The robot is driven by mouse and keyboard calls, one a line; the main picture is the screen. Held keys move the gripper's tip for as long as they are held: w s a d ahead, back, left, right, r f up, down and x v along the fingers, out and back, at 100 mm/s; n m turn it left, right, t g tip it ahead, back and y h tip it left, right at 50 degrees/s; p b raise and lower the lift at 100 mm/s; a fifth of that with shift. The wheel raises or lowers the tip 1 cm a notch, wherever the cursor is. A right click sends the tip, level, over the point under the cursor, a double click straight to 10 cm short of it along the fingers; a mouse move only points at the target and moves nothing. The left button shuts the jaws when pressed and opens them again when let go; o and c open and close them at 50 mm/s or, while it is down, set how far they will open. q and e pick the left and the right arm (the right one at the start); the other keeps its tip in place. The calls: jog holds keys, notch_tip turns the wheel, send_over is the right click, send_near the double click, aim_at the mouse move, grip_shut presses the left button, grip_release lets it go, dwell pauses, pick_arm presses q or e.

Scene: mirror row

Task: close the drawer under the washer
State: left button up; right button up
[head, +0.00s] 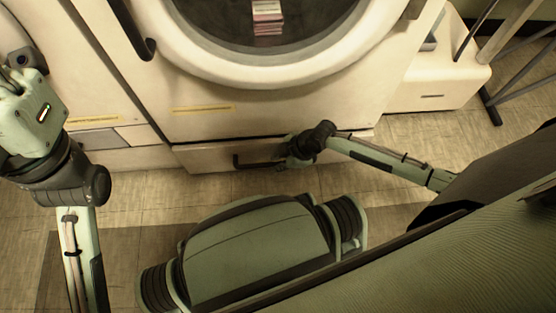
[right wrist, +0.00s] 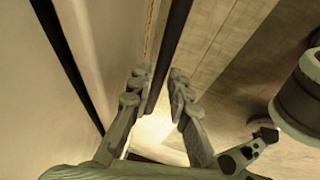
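The washer (head: 200,125) stands at the top centre of the head view with its round door. The drawer (head: 212,157) is below it, its pale front sticking out slightly, with a dark gap along its top edge. The drawer's dark handle (head: 240,163) is on its front. My right gripper (head: 290,156) is at the drawer front, just right of the handle's visible part; contact is unclear. In the right wrist view its fingers (right wrist: 155,100) are apart, with a dark strip between them and nothing clearly held. My left gripper (head: 14,82) is at the left edge, its fingertips partly cut off.
Another pale machine (head: 60,80) stands left of the washer. A white cabinet (head: 435,85) and a metal rack (head: 490,100) stand to the right. My green base covers the lower middle. Tiled floor (head: 115,205) is bare in front of the machines.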

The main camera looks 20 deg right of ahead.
grip_shut()
jog(key=shift+w+d, duration=0.25)
jog(key=shift+w, duration=0.45)
jog(key=shift+w+d, duration=0.2)
jog(key=shift+w, duration=0.5)
jog(key=o, duration=0.5)
grip_release()
